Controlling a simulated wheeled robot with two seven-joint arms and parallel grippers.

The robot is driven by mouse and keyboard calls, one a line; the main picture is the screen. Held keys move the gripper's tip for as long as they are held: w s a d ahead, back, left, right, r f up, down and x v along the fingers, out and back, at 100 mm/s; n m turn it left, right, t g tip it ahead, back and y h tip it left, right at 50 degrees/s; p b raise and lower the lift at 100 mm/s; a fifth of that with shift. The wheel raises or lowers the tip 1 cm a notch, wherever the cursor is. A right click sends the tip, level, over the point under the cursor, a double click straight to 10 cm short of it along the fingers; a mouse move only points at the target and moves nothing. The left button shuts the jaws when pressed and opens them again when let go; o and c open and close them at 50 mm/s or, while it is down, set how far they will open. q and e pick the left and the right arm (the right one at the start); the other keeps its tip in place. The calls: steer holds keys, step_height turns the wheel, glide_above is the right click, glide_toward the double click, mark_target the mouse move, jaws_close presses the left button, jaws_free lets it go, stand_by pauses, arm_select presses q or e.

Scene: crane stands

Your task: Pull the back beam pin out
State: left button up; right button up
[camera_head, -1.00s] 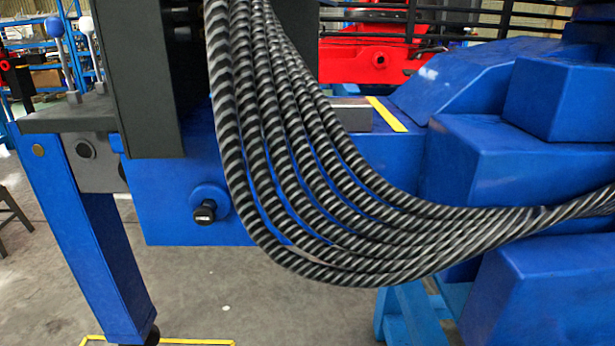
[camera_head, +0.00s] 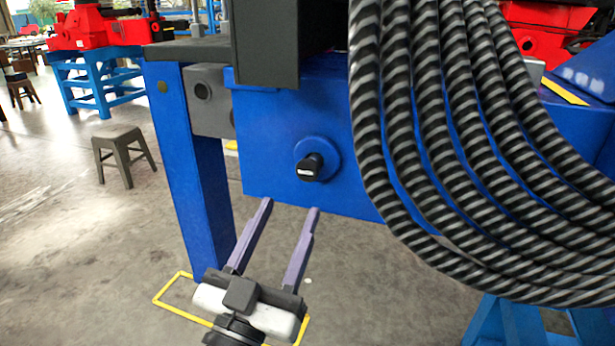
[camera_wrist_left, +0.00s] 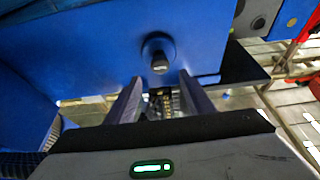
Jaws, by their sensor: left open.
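The beam pin (camera_head: 311,167) is a black knob on a round blue flange, sticking out of the side of the blue beam (camera_head: 270,115). In the left wrist view the pin (camera_wrist_left: 159,62) shows ahead, above and between the fingertips. My left gripper (camera_head: 292,206) is open and empty, with two long purple-grey fingers pointing up toward the beam. Its fingertips show just below and to the left of the pin, apart from it. The open fingers also show in the left wrist view (camera_wrist_left: 160,82). My right gripper is not in view.
Thick striped hoses (camera_head: 450,170) hang in front of the beam on the right. A blue leg (camera_head: 190,180) stands left of the pin, beside a grey block (camera_head: 207,100). A stool (camera_head: 122,155) stands on the open floor at left.

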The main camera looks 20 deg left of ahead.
mark_target(306, 172)
arm_select(q)
steer(key=p+x, duration=0.1)
steer(key=x, duration=0.2)
steer(key=p+x, duration=0.2)
steer(key=x, duration=0.1)
steer(key=p+x, duration=0.2)
steer(key=x, duration=0.1)
steer(key=shift+r, duration=0.3)
steer(key=shift+w, duration=0.55)
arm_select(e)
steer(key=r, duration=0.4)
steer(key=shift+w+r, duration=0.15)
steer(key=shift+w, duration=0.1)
